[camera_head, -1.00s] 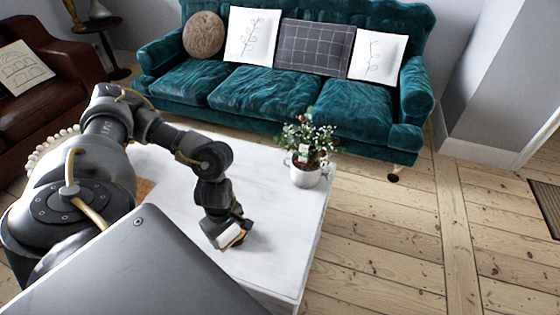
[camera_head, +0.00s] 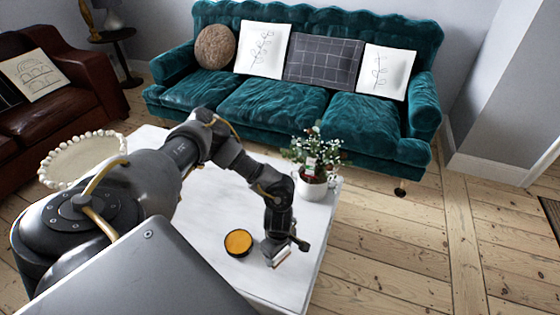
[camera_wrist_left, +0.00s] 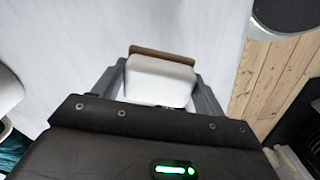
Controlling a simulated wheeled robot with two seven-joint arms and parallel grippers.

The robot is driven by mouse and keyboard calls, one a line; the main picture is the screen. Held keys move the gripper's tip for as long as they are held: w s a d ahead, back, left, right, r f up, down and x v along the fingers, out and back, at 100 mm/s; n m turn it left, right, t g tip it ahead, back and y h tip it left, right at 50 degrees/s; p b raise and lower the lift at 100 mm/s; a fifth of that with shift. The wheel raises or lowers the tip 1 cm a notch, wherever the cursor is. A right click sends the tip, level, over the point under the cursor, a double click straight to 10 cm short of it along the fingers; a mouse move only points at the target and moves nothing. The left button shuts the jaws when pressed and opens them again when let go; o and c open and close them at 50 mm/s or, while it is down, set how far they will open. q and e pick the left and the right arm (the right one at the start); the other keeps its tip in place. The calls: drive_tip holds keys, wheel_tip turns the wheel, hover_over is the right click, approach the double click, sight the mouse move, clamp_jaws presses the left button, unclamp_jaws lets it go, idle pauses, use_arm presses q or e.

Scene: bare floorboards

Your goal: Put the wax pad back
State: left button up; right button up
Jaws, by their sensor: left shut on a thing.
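A white pad with a brown edge, apparently the wax pad (camera_wrist_left: 160,80), is between the fingers of my left gripper (camera_head: 279,257). The gripper is shut on it, and only a small pale part of the pad shows in the head view. The gripper points down at the white table (camera_head: 215,210), near its right side. Whether the pad touches the table top I cannot tell. A round dark tin with an orange filling (camera_head: 238,242) is on the table just left of the gripper. My right gripper is not in view.
A potted plant in a white pot (camera_head: 313,186) stands at the table's far right corner. A teal sofa (camera_head: 275,100) is behind the table. A round, bead-edged table (camera_head: 84,160) is at left. The table top around the tin looks clear.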

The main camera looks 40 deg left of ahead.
sight(280, 257)
use_arm(q)
wheel_tip(280, 257, down, 3)
drive_tip(key=shift+w+d+f, duration=0.15)
drive_tip(key=shift+f, duration=0.15)
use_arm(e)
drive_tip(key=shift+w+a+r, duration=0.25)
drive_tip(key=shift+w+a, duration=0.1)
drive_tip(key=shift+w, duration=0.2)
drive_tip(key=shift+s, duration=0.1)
use_arm(q)
drive_tip(key=shift+f+b, duration=0.1)
drive_tip(key=shift+b, duration=0.2)
drive_tip(key=o, duration=0.9)
drive_tip(key=shift+o, duration=0.2)
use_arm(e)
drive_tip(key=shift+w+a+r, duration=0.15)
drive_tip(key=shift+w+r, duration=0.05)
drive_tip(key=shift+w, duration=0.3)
